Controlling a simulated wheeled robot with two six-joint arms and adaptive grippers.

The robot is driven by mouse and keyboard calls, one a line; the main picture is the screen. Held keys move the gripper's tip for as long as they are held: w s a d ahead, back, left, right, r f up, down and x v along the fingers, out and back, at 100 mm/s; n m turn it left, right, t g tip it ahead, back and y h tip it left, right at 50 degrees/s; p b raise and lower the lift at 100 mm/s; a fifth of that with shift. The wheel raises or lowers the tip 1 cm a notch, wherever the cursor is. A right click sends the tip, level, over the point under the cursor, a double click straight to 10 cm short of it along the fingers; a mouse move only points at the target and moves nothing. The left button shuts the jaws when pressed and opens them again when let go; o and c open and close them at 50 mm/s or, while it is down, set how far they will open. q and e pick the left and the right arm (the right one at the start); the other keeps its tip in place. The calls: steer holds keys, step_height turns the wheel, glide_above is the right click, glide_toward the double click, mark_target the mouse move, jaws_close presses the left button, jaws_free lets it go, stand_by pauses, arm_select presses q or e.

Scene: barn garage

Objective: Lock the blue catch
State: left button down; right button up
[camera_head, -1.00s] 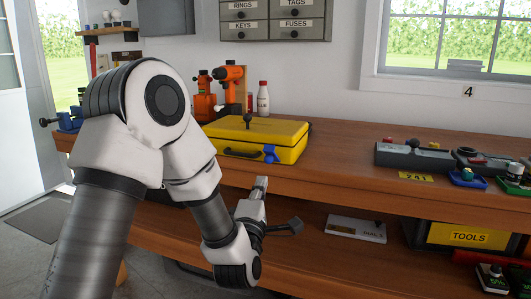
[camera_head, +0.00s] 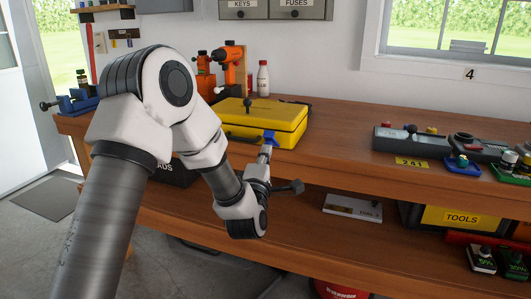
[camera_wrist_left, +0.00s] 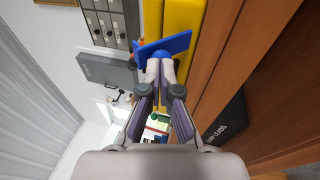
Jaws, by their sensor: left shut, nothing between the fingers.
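The yellow case (camera_head: 280,115) lies closed on the workbench, with a black handle on its front. The blue catch (camera_head: 269,137) is on the front of the case, near its right end. In the left wrist view the catch (camera_wrist_left: 165,46) is a tilted blue plate beside the yellow case wall. My left gripper (camera_head: 265,152) is shut and empty, just below the catch. In the left wrist view its fingertips (camera_wrist_left: 161,62) are at the catch's lower edge, where they look to touch or nearly touch it. My right gripper is not in view.
The wooden workbench (camera_head: 345,140) has clear room right of the case. An orange drill (camera_head: 229,62) and a white bottle (camera_head: 263,78) stand behind it. A grey rail (camera_head: 412,143) lies further right. The lower shelf holds a yellow TOOLS box (camera_head: 462,217).

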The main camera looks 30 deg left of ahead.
mark_target(270, 136)
arm_select(q)
steer(key=shift+w+r+g+p, duration=0.1)
steer(key=shift+r+g+p, duration=0.5)
steer(key=shift+p, duration=0.55)
steer(key=r+g+p, duration=0.1)
steer(key=p, duration=0.2)
steer(key=w+r+g+h+p, duration=0.1)
steer(key=r+p, duration=0.1)
steer(key=p, duration=0.1)
steer(key=r+g+h+p, duration=0.1)
steer(key=p, duration=0.3)
steer(key=shift+w+a+r+m, duration=0.15)
steer(key=shift+w+m, duration=0.1)
steer(key=shift+m, duration=0.15)
steer(key=g+p, duration=0.1)
steer(key=p, duration=0.1)
steer(key=w+g+p, duration=0.1)
steer(key=p, duration=0.1)
steer(key=r+g+h+p, duration=0.1)
steer(key=p, duration=0.1)
steer(key=shift+w+a+r, duration=0.1)
steer(key=shift+w+a, duration=0.15)
steer(key=shift+w, duration=0.15)
steer(key=shift+f+b, duration=0.4)
steer(key=shift+f, duration=0.1)
steer(key=shift+r+p, duration=0.3)
steer(key=shift+r, duration=0.55)
